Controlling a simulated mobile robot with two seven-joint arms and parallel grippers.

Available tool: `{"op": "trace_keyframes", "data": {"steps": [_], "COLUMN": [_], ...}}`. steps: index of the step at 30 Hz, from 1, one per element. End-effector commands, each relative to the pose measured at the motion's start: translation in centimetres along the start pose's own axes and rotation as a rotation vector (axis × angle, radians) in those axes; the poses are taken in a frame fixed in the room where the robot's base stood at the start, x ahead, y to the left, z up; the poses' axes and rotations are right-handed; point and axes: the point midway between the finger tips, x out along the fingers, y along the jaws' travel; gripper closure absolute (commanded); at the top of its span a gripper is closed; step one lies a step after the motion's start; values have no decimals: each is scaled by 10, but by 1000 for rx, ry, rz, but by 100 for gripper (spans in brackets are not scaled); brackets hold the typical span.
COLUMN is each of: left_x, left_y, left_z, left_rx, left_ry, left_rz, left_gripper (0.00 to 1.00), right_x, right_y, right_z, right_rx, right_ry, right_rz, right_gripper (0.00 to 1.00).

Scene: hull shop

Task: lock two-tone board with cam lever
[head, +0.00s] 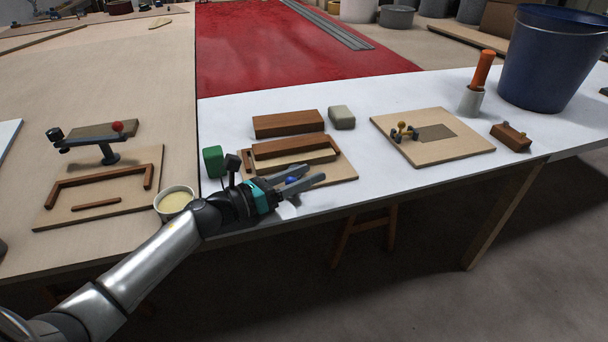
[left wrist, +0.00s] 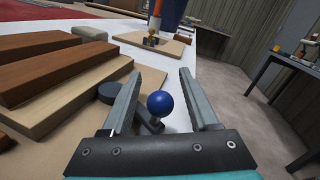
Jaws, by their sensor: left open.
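The cam lever's blue knob (head: 292,180) shows at the front edge of the middle fixture (head: 345,172). In the left wrist view the blue knob (left wrist: 160,103) stands between my open fingers, with space visible on both sides. A grey lever arm (left wrist: 152,125) shows under it, and a dark round piece (left wrist: 107,92) is beside the left finger. My left gripper (head: 308,178) is open at the knob. A brown rail (head: 290,147) borders a paler panel (head: 300,160) on the fixture; I cannot tell whether this panel is the two-tone board. My right gripper is out of view.
A brown block (head: 288,124) and a grey block (head: 341,117) lie behind the fixture. A green block (head: 213,161) and a cream-filled bowl (head: 174,201) are near my wrist. A red-knobbed lever (head: 117,127) stands left. A brass-knobbed board (head: 465,149) and blue bucket (head: 548,65) are right.

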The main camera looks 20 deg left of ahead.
Motion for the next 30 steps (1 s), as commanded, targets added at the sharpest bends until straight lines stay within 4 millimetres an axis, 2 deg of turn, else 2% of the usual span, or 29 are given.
{"op": "trace_keyframes", "data": {"steps": [5,12,18,30], "left_x": [-13,-46,-67,-75], "left_y": [0,0,0,0], "left_z": [-1,0,0,0], "left_rx": [-1,-1,-1,0], "left_ry": [2,2,2,0], "left_rz": [0,1,1,-1], "left_gripper": [40,40,40,40], "right_x": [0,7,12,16], "right_y": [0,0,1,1], "right_z": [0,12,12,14], "right_rx": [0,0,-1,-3], "right_ry": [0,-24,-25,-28], "right_rz": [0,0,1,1], "right_gripper": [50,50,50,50]}}
